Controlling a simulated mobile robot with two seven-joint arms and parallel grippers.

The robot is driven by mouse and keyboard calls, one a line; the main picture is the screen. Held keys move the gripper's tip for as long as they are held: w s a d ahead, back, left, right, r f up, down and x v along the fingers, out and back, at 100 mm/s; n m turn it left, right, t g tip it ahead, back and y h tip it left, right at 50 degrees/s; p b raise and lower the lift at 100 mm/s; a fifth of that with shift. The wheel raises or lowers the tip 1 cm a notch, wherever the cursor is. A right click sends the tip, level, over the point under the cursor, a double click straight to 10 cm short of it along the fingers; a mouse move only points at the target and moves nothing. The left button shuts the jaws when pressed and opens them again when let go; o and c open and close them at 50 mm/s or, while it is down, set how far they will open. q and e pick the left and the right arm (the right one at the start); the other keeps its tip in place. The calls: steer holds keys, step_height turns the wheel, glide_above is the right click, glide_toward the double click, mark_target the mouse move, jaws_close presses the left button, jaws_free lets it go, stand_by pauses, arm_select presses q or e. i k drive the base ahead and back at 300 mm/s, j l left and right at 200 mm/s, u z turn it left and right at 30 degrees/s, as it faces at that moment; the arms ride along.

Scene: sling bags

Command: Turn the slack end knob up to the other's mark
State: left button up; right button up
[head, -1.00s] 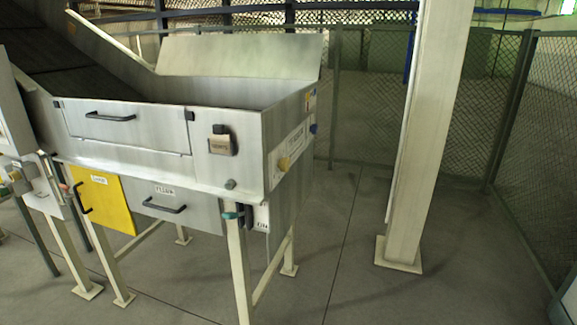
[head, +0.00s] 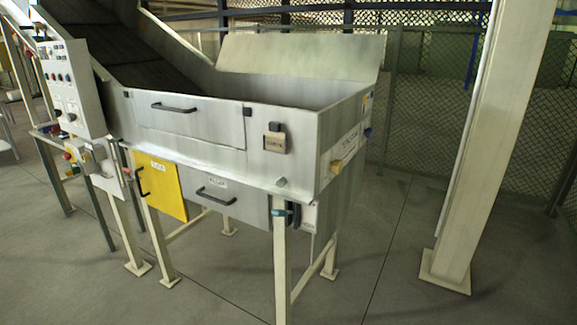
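A grey metal hopper (head: 200,145) stands on cream legs at the low end of a dark sloping belt (head: 150,50). Its right end face carries a white label plate (head: 349,144). Neither of my grippers is in view.
A control panel (head: 68,85) with several buttons stands at the left. A yellow door (head: 160,186) and a handled drawer (head: 225,192) are under the hopper. A cream column (head: 490,140) stands at the right, before a mesh fence (head: 425,110). The floor between hopper and column is clear.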

mark_target(337, 166)
steer(key=i+l+u, duration=0.15)
steer(key=l+u, duration=0.25)
steer(key=i+l+u, duration=0.15)
steer(key=l+u, duration=0.2)
steer(key=i+l+u, duration=0.1)
steer(key=l+u, duration=0.8)
steer(key=l, duration=0.55)
steer(key=k+l+u, duration=0.1)
steer(key=l, duration=0.65)
steer(key=k+l+u, duration=0.15)
steer(key=l, duration=0.55)
steer(key=i, duration=0.05)
